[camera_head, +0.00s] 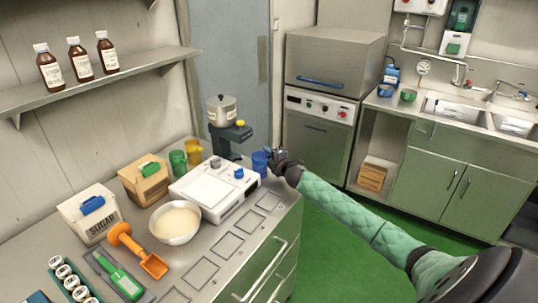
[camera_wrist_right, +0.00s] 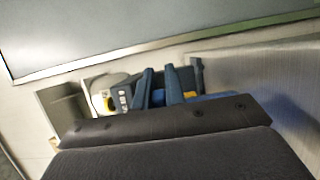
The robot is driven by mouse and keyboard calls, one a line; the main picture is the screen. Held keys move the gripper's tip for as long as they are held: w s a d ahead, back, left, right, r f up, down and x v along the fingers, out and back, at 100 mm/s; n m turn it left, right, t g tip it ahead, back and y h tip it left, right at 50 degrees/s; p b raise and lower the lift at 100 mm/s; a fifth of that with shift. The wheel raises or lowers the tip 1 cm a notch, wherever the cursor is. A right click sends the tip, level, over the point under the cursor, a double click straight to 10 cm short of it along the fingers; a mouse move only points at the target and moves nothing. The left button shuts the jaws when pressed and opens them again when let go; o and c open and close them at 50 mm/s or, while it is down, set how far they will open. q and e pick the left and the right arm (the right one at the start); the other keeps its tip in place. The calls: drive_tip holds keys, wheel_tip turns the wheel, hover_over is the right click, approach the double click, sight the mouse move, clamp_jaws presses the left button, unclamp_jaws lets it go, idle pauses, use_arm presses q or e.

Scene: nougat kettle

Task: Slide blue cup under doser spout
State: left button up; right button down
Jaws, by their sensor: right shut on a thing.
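The blue cup (camera_head: 259,163) stands upright at the right end of the steel worktop, beside the white scale-like device. My right gripper (camera_head: 271,157) reaches in from the right and is shut on the cup. In the right wrist view the fingers (camera_wrist_right: 160,88) show, with a bit of blue between them; most of the cup is hidden. The doser (camera_head: 224,144) is a dark stand with a steel pot (camera_head: 221,109) on top and a yellow knob. It stands left of and behind the cup; its spout is too small to make out. My left gripper is not in view.
The white device (camera_head: 207,193) with blue knobs stands left of the cup. Green (camera_head: 178,162) and yellow (camera_head: 193,151) cups stand left of the doser. A white bowl (camera_head: 175,222) is nearer. Another blue cup (camera_head: 385,90) and a green cup (camera_head: 408,95) stand by the sink.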

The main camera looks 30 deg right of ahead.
drive_tip(key=shift+w+a, duration=0.1)
drive_tip(key=shift+w, duration=0.35)
drive_tip(key=shift+w+a, duration=0.1)
drive_tip(key=shift+w, duration=0.35)
drive_tip(key=shift+w, duration=0.1)
drive_tip(key=shift+w+a, duration=0.15)
drive_tip(key=shift+w, duration=0.8)
drive_tip(key=shift+w, duration=0.1)
drive_tip(key=shift+w+a, duration=0.15)
drive_tip(key=shift+w, duration=0.15)
drive_tip(key=shift+w+a+b, duration=0.15)
drive_tip(key=shift+w+b, duration=0.15)
drive_tip(key=shift+w+a, duration=0.15)
drive_tip(key=shift+w, duration=0.2)
